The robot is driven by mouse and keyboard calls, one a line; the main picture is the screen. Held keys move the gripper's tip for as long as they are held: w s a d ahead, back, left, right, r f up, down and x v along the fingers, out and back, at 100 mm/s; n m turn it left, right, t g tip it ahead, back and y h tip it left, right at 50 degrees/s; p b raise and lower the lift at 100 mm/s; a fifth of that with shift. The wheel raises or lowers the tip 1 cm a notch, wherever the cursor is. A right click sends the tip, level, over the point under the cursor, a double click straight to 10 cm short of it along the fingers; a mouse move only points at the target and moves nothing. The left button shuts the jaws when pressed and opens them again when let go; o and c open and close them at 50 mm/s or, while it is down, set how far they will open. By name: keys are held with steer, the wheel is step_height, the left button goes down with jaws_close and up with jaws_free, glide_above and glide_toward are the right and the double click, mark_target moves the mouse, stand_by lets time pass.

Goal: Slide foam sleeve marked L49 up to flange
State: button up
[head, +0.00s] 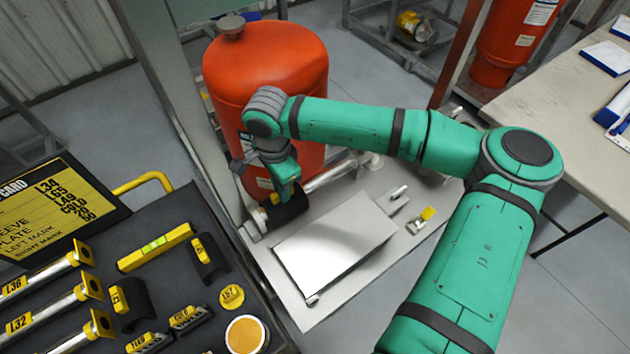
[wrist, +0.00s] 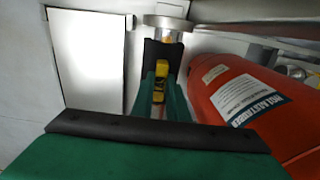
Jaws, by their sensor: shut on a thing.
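The foam sleeve (head: 292,212) is a black tube on a pale pipe (head: 330,178) at the foot of the red tank. My gripper (head: 284,190) is shut on it from above. In the wrist view the sleeve (wrist: 151,52) shows between and beyond my fingers (wrist: 162,92), with a yellow tag whose marking I cannot read. A round grey flange (wrist: 168,22) is beyond the sleeve's far end, with a short light and yellow stretch between them. In the head view the flange (head: 250,228) is at the pipe's lower-left end.
The red tank (head: 265,75) stands close beside the pipe. A white panel (head: 335,245) lies on the other side. A post (head: 185,100) rises at the left. A dark bench (head: 190,275) with spare sleeves, tags and a yellow level is at lower left.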

steer(key=shift+s+a, duration=0.55)
steer(key=shift+a, duration=0.2)
stand_by(0.6)
steer(key=o, duration=0.7)
steer(key=shift+o, duration=0.2)
steer(key=shift+r, duration=0.1)
steer(key=shift+r, duration=3.4)
